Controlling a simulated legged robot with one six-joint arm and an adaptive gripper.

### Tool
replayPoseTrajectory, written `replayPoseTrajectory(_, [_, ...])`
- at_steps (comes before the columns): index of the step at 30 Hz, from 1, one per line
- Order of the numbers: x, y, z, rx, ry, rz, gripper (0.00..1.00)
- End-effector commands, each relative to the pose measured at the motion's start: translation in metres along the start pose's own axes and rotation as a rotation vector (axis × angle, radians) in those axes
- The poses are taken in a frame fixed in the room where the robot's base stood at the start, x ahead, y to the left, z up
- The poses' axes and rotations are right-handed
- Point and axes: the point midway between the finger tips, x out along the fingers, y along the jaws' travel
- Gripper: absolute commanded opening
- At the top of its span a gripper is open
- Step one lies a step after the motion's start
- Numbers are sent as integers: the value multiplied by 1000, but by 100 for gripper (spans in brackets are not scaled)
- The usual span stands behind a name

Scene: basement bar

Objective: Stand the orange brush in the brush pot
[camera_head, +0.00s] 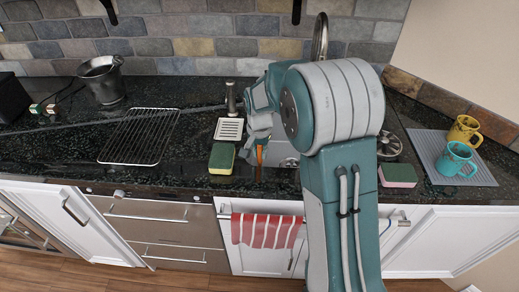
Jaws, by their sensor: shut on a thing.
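My gripper (257,143) is over the front of the dark counter, just right of a green-and-yellow sponge. It is shut on the orange brush (259,158), which hangs upright below the fingers. Only a thin orange strip of the brush shows; my gripper and arm hide the rest. Whether its lower end touches the counter, I cannot tell. A grey metal pot (103,80) with an open top stands at the back left, well away from my gripper. It is the only open pot I see, but I cannot be sure it is the brush pot.
The green-and-yellow sponge (222,158), a white slotted dish (229,129) and a dark upright dispenser (231,98) are close left of my gripper. A wire rack (140,135) lies further left. A pink sponge (397,175) and two mugs on a grey mat (428,142) are right.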

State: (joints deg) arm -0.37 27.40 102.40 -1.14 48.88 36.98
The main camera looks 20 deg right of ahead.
Motion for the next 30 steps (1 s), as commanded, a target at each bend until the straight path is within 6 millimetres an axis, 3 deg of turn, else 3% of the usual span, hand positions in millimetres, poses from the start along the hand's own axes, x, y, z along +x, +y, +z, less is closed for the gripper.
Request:
replayPoseTrajectory(7, [0,0,0,0,0,0,0])
replayPoseTrajectory(8, [0,0,0,0,0,0,36])
replayPoseTrajectory(9, [0,0,0,0,0,0,54])
replayPoseTrajectory(10, [0,0,0,0,0,0,63])
replayPoseTrajectory(23, [-4,0,0,0,1,-1,63])
replayPoseTrajectory(30, [-45,-1,-1,0,5,-3,63])
